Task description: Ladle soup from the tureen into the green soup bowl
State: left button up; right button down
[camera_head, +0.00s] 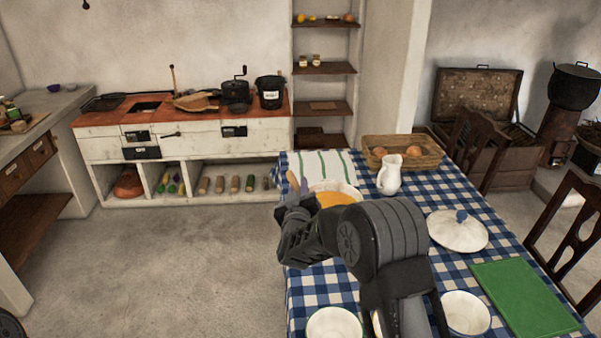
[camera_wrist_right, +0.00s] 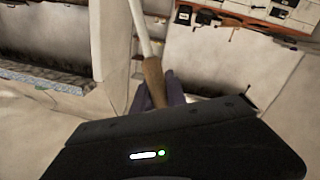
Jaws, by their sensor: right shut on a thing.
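The white tureen (camera_head: 352,190) holds orange soup and stands near the far left end of the table, partly hidden behind my right arm. My right gripper (camera_head: 294,194) is beside its left rim, shut on the ladle's wooden handle (camera_head: 293,181). In the right wrist view, the brown handle (camera_wrist_right: 154,82) sits between the fingers, with a pale shaft leading up from it. The ladle's bowl is not visible. My left gripper is not in view.
The blue checked tablecloth (camera_head: 310,287) also carries a white jug (camera_head: 389,174), a wicker basket (camera_head: 425,152), a striped towel (camera_head: 322,165), a white lid (camera_head: 457,232) and a green board (camera_head: 525,298). Chairs (camera_head: 568,225) line the right side. The floor at left is clear.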

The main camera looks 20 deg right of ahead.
jog(key=s+a+f+n+y, duration=0.2)
jog(key=s+a+y, duration=0.1)
jog(key=s, duration=0.4)
jog(key=s+a+f+n+t+y, duration=0.1)
jog(key=s+a+f+n+y, duration=0.1)
jog(key=s, duration=0.6)
jog(key=shift+a+f+y, duration=0.3)
jog(key=shift+a+y, duration=0.4)
jog(key=shift+a, duration=0.55)
